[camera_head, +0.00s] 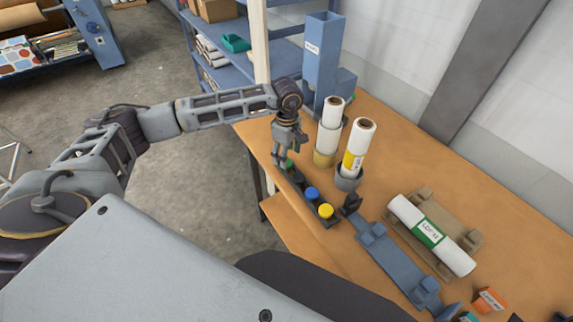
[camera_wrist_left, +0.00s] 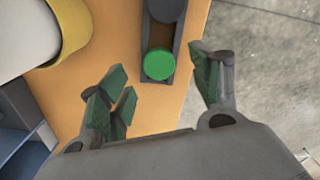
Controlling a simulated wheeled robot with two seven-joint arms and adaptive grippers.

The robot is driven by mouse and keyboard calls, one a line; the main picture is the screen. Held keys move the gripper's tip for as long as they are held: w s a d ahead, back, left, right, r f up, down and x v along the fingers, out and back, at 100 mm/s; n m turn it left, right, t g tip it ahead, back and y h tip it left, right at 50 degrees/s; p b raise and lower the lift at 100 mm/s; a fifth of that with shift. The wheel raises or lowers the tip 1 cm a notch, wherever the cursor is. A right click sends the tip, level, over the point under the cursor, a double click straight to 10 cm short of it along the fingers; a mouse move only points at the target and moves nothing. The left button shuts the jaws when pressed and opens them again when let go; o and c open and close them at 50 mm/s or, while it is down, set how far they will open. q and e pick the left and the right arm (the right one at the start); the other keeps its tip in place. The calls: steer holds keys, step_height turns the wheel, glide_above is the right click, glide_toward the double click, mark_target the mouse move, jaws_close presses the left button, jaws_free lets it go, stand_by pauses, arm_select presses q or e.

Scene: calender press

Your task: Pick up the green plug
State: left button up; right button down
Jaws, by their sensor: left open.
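The green plug (camera_head: 289,164) is at the far end of a dark narrow rack (camera_head: 300,184) near the left edge of the table. A blue plug (camera_head: 312,193) and a yellow plug (camera_head: 326,211) stand in the same rack. My left gripper (camera_head: 281,160) is over the rack's far end, close to the green plug and partly covering it. In the left wrist view the green plug (camera_wrist_left: 159,64) shows as a round top, ahead of and between the spread fingers (camera_wrist_left: 165,95). The left gripper is open and empty. My right gripper is not in view.
Two white rolls (camera_head: 330,130) stand upright in cups beside the rack. A blue cradle (camera_head: 390,255) and a white roll with a green label (camera_head: 430,235) lie to the right. A tall blue box (camera_head: 322,60) stands behind. Open floor lies left of the table edge.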

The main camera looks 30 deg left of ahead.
arm_select(q)
steer(key=shift+w+a+f+p, duration=0.1)
steer(key=shift+f+p, duration=0.45)
steer(key=shift+f, duration=1.55)
steer(key=c, duration=0.9)
